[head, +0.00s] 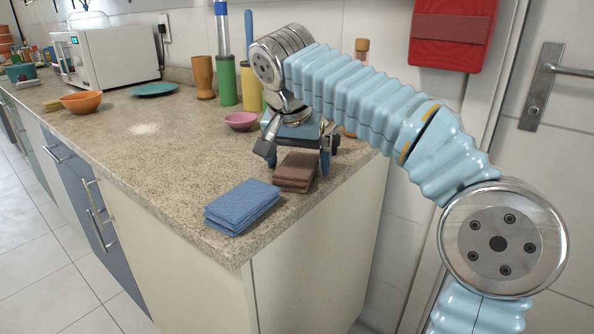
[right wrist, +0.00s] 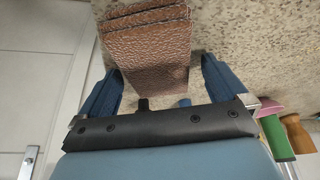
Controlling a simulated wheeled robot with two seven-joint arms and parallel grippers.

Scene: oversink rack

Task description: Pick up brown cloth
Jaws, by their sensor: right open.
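The brown cloth (head: 296,172) is a folded stack on the granite counter near its right end. In the right wrist view the brown cloth (right wrist: 148,45) extends in from the top, between the lines of the two fingers. My right gripper (head: 298,160) is open above and around the cloth's far part, one finger to each side. In the right wrist view the right gripper's (right wrist: 160,85) blue fingers stand apart from the cloth, with visible gaps. My left gripper is in neither view.
A folded blue cloth (head: 242,206) lies left of the brown one, near the counter (head: 150,180) edge. A pink bowl (head: 240,121), green and yellow containers and a wooden cup (head: 203,77) stand behind. A door (head: 550,130) is at right.

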